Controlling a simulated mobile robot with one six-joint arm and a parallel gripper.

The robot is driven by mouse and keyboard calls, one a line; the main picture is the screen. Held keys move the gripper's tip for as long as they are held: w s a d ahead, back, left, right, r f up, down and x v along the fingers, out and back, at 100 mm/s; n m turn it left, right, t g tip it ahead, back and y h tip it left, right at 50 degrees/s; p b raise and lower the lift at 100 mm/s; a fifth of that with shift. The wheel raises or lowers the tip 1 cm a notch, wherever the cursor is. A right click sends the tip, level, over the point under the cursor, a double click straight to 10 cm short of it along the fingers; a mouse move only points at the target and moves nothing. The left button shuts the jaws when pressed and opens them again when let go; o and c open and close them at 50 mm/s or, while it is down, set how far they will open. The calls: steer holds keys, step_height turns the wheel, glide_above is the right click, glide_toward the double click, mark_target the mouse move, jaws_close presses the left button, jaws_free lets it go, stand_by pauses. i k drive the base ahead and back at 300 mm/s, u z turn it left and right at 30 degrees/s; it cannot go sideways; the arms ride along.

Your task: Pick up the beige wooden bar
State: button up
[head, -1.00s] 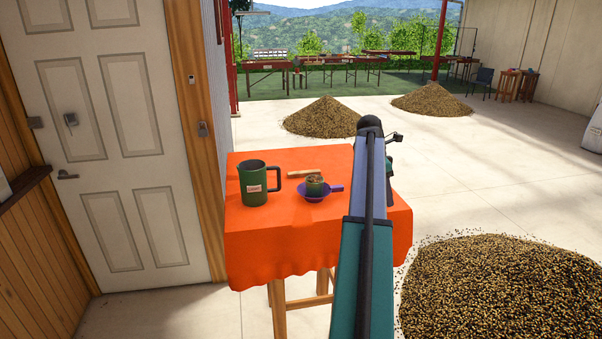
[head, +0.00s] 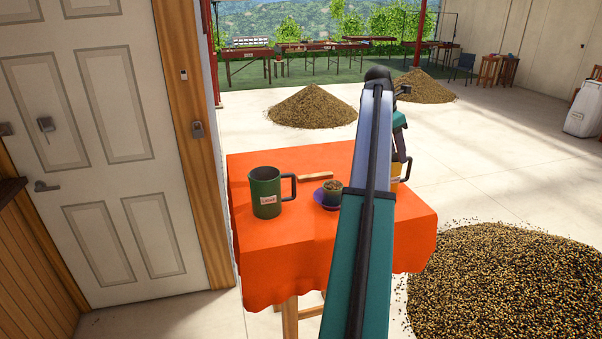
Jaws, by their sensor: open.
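The beige wooden bar (head: 317,177) lies flat on the orange cloth of the table (head: 285,235), toward its back edge. My arm reaches forward over the right part of the table. Nothing visible touches the bar.
Something yellow (head: 406,172) shows partly behind my arm at the table's right side. A large bean pile (head: 510,290) lies on the floor at right, with two more piles behind. A white door (head: 95,140) and wall stand close on the left.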

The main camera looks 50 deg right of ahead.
mark_target(307, 178)
steer(key=i, duration=1.25)
